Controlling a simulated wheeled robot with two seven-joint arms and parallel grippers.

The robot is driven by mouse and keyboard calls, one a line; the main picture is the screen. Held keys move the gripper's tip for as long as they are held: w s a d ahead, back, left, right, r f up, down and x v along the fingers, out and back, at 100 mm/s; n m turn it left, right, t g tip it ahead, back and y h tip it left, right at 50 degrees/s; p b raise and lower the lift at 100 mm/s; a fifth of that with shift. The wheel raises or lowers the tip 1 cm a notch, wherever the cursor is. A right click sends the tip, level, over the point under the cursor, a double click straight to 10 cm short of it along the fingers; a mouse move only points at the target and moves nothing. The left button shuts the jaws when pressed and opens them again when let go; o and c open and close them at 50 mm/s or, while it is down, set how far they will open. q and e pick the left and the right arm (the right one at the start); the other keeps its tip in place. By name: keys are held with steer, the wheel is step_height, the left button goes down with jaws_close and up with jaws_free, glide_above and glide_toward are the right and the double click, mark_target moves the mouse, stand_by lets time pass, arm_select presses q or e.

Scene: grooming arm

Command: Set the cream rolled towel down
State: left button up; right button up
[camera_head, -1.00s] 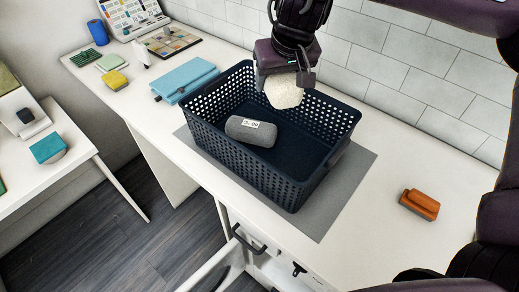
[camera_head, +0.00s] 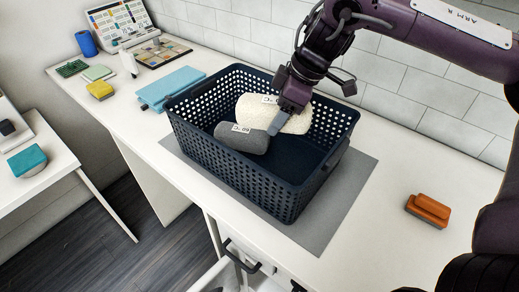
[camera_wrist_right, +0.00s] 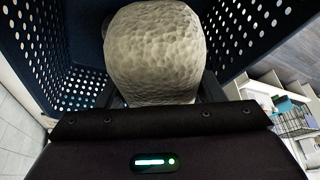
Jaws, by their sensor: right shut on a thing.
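The cream rolled towel (camera_head: 255,107) is inside the dark blue perforated basket (camera_head: 250,195), behind a grey rolled towel (camera_head: 240,138) with a white label. My right gripper (camera_head: 280,122) reaches down into the basket and is shut on the cream towel. In the right wrist view the cream towel (camera_wrist_right: 155,50) sits between the fingers, with the basket wall (camera_wrist_right: 250,30) around it. Whether the towel's underside touches the basket floor is hidden. My left gripper is not in view.
The basket stands on a grey mat (camera_head: 325,225) on the white counter. A tiled wall (camera_head: 400,90) runs behind. The counter right of the mat is mostly clear.

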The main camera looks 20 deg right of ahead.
steer(key=r+n, duration=0.1)
steer(key=n, duration=0.1)
steer(key=s+r+n+g+p, duration=0.1)
steer(key=n, duration=0.1)
steer(key=d+r+n+g+p, duration=0.1)
steer(key=n, duration=0.1)
steer(key=shift+s+y, duration=0.15)
steer(key=shift+y, duration=0.15)
steer(key=shift+s+d+r+n+g+p, duration=0.15)
steer(key=shift+r+n+g+p, duration=0.2)
steer(key=shift+n, duration=0.45)
steer(key=shift+f, duration=0.2)
steer(key=b, duration=0.5)
glide_above(283, 176)
steer(key=shift+g, duration=0.25)
step_height(283, 176, down, 15)
steer(key=shift+f, duration=0.15)
steer(key=shift+f+b, duration=0.35)
steer(key=shift+f, duration=1.9)
steer(key=o, duration=1.1)
steer(key=shift+f, duration=0.1)
steer(key=shift+c, duration=0.2)
